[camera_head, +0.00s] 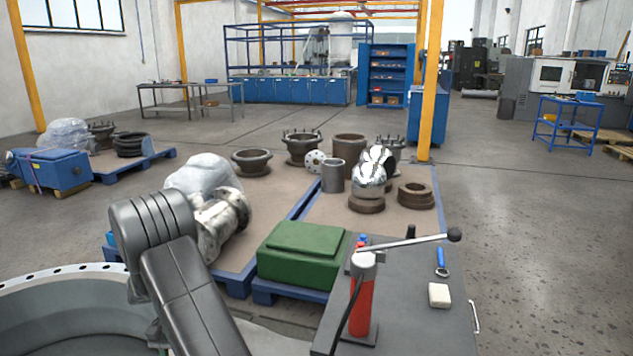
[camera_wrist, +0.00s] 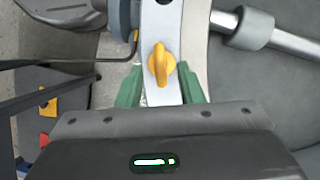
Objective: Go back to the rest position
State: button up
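In the wrist view, my gripper (camera_wrist: 160,72) shows two green fingers standing apart. A yellow knob (camera_wrist: 160,64) on a pale metal bar appears between the fingertips, with narrow gaps at its sides. I cannot tell how far beyond the tips it lies. In the head view, my dark arm rises at the lower left, and its gripper end is out of sight. The large round grey flanged valve body (camera_head: 60,312) fills the lower left corner, partly behind my arm.
A dark cart (camera_head: 420,315) at lower right holds a red tool (camera_head: 361,300) with a black-knobbed lever, a blue-handled tool (camera_head: 441,262) and a white block (camera_head: 439,295). Behind it are a green box (camera_head: 300,255) and pallets of metal parts.

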jog(key=x, duration=0.5)
jog(key=shift+s+f, duration=0.15)
jog(key=shift+f, duration=0.2)
jog(key=shift+f+n+b, duration=0.15)
jog(key=shift+n+b, duration=0.15)
jog(key=n+h, duration=0.1)
jog(key=n, duration=0.1)
jog(key=n+h, duration=0.1)
jog(key=n, duration=0.2)
jog(key=shift+d+t, duration=0.15)
jog(key=shift+t, duration=0.15)
jog(key=shift+d+r, duration=0.1)
jog(key=shift+r, duration=0.1)
